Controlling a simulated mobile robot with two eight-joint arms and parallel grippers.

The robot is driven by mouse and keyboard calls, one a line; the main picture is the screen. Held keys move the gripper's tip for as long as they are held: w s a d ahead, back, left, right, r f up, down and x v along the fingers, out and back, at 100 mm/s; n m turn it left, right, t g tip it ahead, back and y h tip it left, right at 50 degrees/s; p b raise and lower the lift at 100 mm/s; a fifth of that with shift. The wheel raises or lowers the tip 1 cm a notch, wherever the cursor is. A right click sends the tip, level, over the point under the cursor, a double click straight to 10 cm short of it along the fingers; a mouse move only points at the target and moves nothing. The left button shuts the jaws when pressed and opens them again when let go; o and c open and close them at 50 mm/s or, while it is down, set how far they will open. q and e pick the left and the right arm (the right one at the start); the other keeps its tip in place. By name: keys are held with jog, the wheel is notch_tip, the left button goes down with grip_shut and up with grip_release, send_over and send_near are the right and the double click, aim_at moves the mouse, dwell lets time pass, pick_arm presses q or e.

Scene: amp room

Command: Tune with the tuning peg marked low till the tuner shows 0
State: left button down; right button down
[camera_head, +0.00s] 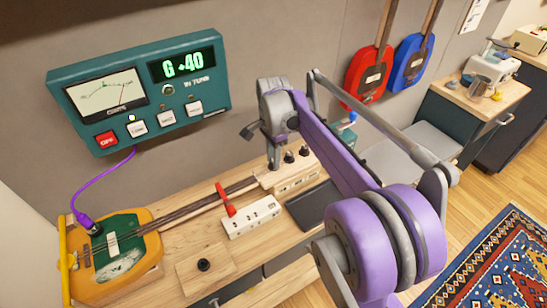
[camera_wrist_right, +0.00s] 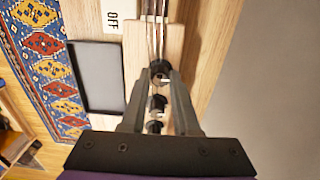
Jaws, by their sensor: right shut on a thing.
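The teal tuner (camera_head: 140,88) is on the wall at upper left. Its green display (camera_head: 183,65) reads G and 40, with a small unclear sign before the number. My right gripper (camera_head: 273,160) is over the headstock. In the right wrist view its fingertips are shut on the farthest dark peg (camera_wrist_right: 160,68); two more pegs (camera_wrist_right: 157,102) sit between the fingers. Peg labels are too small to read. My left gripper is out of view.
A white switch box (camera_head: 252,216) with a red lever (camera_head: 226,200) stands in front of the neck. A dark tray (camera_head: 313,205) lies right of it. Red (camera_head: 368,75) and blue (camera_head: 411,62) instruments hang on the wall. A patterned rug (camera_head: 495,265) covers the floor.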

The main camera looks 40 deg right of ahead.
jog(key=shift+n, duration=0.4)
jog(key=n, duration=0.2)
jog(key=shift+n+p, duration=0.35)
jog(key=shift+n, duration=0.05)
jog(key=n, duration=0.4)
jog(key=shift+n, duration=0.3)
jog(key=n+p, duration=0.1)
jog(key=n, duration=0.2)
jog(key=shift+n, duration=2.2)
jog(key=c, duration=0.7)
grip_release()
jog(key=shift+o, duration=0.2)
